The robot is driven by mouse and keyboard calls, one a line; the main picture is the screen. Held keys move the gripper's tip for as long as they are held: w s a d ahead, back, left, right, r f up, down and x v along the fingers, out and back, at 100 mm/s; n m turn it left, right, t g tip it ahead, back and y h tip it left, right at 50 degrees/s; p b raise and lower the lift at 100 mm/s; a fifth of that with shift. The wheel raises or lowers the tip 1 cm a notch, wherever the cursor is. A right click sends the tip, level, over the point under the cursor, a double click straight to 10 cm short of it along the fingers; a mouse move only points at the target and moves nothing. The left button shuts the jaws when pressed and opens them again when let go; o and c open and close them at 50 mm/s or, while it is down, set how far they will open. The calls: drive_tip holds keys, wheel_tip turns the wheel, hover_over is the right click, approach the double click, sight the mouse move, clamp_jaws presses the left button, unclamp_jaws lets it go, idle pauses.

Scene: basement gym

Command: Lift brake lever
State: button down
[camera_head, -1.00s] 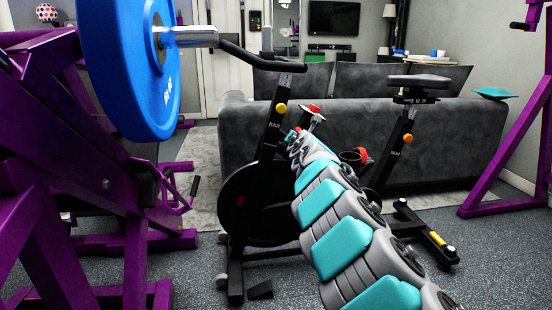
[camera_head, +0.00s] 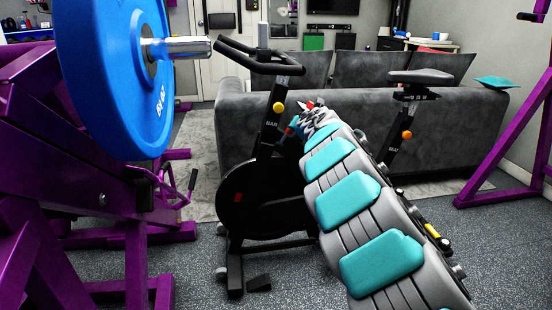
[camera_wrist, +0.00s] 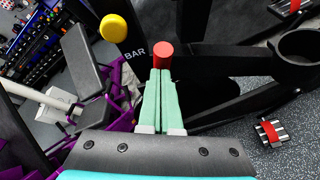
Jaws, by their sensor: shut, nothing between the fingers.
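The exercise bike (camera_head: 262,150) stands in front of the grey sofa. A red knob (camera_wrist: 162,49), which looks like the brake lever's end, sits on the bike's black frame beside the BAR label. A small red spot near my wrist in the head view may be the same knob, but I cannot tell. My gripper (camera_wrist: 161,76) is shut and empty, its pale green fingers pressed together. The fingertips point at the knob's lower end; I cannot tell whether they touch it. In the head view my arm hides most of the fingers and part of the bike.
A yellow adjustment knob (camera_wrist: 114,28) is left of the red one. The bike's handlebar (camera_head: 258,60) rises above. A purple rack with a blue weight plate (camera_head: 118,75) stands close on the left. The grey sofa (camera_head: 240,115) is behind the bike. Some floor is open at front left.

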drive_tip(key=shift+w+d+r+p, duration=0.1)
drive_tip(key=shift+w+r+p, duration=0.2)
drive_tip(key=shift+p, duration=0.25)
drive_tip(key=shift+r, duration=0.15)
